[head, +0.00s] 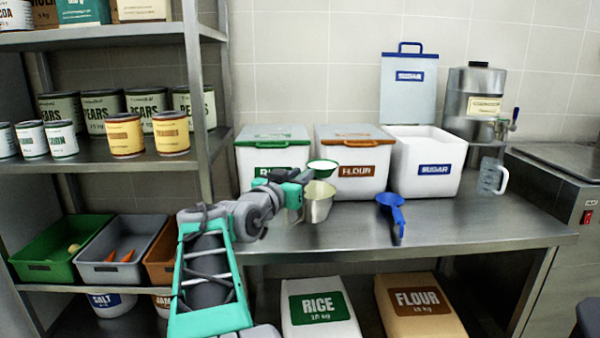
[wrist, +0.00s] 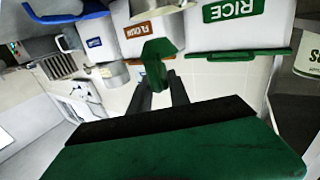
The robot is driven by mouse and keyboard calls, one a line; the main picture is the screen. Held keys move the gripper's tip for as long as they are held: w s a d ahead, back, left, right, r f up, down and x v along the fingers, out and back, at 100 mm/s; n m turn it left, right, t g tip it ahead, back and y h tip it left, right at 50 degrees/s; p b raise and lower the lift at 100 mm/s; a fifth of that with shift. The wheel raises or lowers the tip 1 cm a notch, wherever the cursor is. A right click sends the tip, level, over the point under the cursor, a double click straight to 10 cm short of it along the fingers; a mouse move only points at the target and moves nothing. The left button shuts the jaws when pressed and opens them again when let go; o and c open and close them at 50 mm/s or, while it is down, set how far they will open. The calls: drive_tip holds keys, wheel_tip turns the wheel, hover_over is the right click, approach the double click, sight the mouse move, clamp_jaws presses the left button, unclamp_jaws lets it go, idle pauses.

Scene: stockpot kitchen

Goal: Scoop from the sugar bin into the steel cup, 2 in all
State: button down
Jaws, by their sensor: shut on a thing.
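My gripper (head: 303,177) is shut on the handle of a green scoop (head: 323,167); the handle also shows between the fingers in the wrist view (wrist: 158,52). The scoop's bowl is just above the steel cup (head: 318,208) in the head view. I cannot tell whether the bowl holds anything. The cup stands on the counter, its inside pale yellowish; its contents are unclear. The white sugar bin (head: 428,150) is open at the right, its lid (head: 409,90) raised behind it. Its contents are hidden by the front wall.
The rice bin (head: 272,157) and flour bin (head: 352,160) have their lids shut. A blue scoop (head: 392,207) lies on the counter before the sugar bin. A clear jug (head: 491,177) and a steel dispenser (head: 474,105) stand right. The front right counter (head: 480,228) is clear; a shelf post (head: 195,90) stands left.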

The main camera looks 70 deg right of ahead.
drive_tip(key=shift+w+r+n+p, duration=0.25)
drive_tip(key=shift+r+n+p, duration=0.3)
drive_tip(key=shift+n+p, duration=1.25)
drive_tip(key=shift+w+r+n+p, duration=0.25)
drive_tip(key=shift+r+n+p, duration=0.4)
drive_tip(key=shift+p, duration=2.25)
drive_tip(key=shift+f+n, duration=0.1)
drive_tip(key=shift+n, duration=0.15)
drive_tip(key=w+f+n+p, duration=0.2)
drive_tip(key=w+n+p, duration=0.4)
drive_tip(key=n+p, duration=0.9)
drive_tip(key=shift+d+f+n+p, duration=0.15)
drive_tip(key=shift+f+n+p, duration=0.15)
drive_tip(key=shift+f+p, duration=0.15)
